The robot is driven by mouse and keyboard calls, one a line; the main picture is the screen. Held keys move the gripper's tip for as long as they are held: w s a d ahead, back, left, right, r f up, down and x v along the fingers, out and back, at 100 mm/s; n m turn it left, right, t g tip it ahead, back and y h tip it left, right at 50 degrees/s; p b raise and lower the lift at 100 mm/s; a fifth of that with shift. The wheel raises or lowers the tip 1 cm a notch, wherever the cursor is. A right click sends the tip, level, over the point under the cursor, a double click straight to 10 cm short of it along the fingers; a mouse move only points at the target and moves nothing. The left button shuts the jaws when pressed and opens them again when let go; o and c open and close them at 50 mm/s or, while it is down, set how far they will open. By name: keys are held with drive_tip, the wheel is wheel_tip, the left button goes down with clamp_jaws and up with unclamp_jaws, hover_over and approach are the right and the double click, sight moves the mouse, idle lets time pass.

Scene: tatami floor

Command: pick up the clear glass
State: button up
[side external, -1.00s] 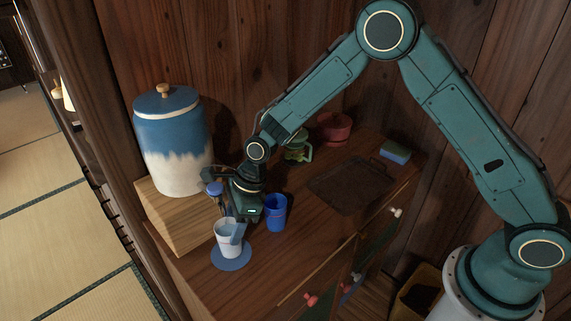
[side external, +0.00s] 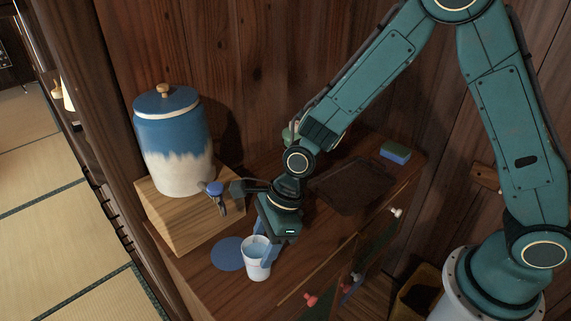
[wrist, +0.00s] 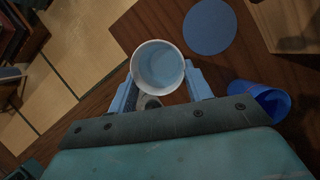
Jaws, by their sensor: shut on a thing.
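A whitish cup (side external: 256,262) with a pale blue inside is held by my gripper (side external: 266,252); it does not look plainly clear. In the wrist view the cup (wrist: 158,68) sits between my two blue fingers (wrist: 161,88), its round mouth facing the camera. The cup is upright or nearly so, to the right of a round blue coaster (side external: 228,253), which is bare. It is near the cabinet's front edge; I cannot tell how high above the wood it is.
A blue cup (wrist: 265,98) lies right of my gripper in the wrist view. A blue-and-white dispenser (side external: 173,142) with a tap (side external: 216,190) stands on a wooden block (side external: 185,222). A dark tray (side external: 350,187) and a blue-green sponge (side external: 396,152) are farther right.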

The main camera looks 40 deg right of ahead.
drive_tip(key=s, duration=0.7)
drive_tip(key=shift+s, duration=0.2)
drive_tip(key=shift+r, duration=0.1)
idle(0.3)
